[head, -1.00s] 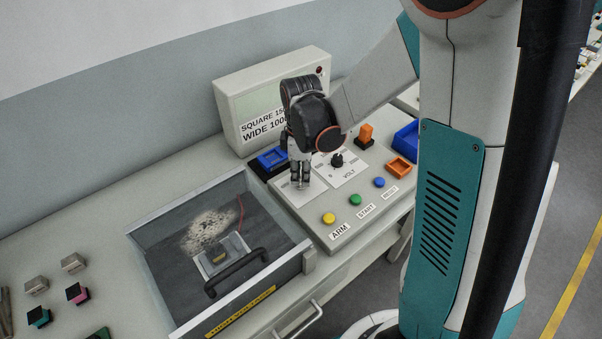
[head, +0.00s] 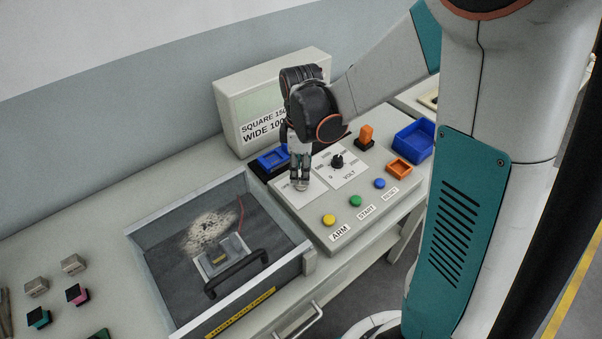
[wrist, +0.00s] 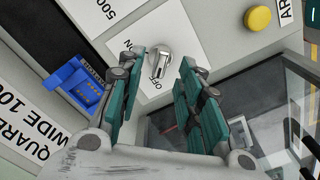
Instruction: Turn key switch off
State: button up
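The silver key switch (wrist: 159,58) sits on a white plate with OFF and ON lettering, partly covered by the fingers in the wrist view. Its grip runs nearly up and down in that view, with the lower end near the lettering. My gripper (wrist: 162,56) is open, with one teal finger on each side of the key; I see gaps between the fingertips and the key. In the head view my gripper (head: 299,184) points down over the white plate (head: 285,191) at the panel's left part, and the key is mostly hidden there.
A VOLT dial (head: 337,161) stands just right of my gripper. Yellow (head: 329,220), green (head: 355,201) and blue (head: 379,183) buttons line the panel's front. A blue square holder (head: 272,159) is behind left. A clear-lidded box (head: 236,278) with a black handle is front left.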

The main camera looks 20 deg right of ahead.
notch_tip(320, 180, up, 10)
jog(key=shift+f, duration=0.25)
jog(key=shift+s+r, duration=0.1)
dwell(0.4)
jog(key=s+r+m+t, duration=0.2)
jog(key=s+m+t, duration=0.1)
jog(key=s+m, duration=0.3)
jog(key=s+r+m+t, duration=0.3)
jog(key=s+m, duration=0.3)
jog(key=s, duration=0.3)
jog(key=shift+r+m+t, duration=0.25)
jog(key=shift+m+t, duration=0.15)
jog(key=shift+t, duration=0.1)
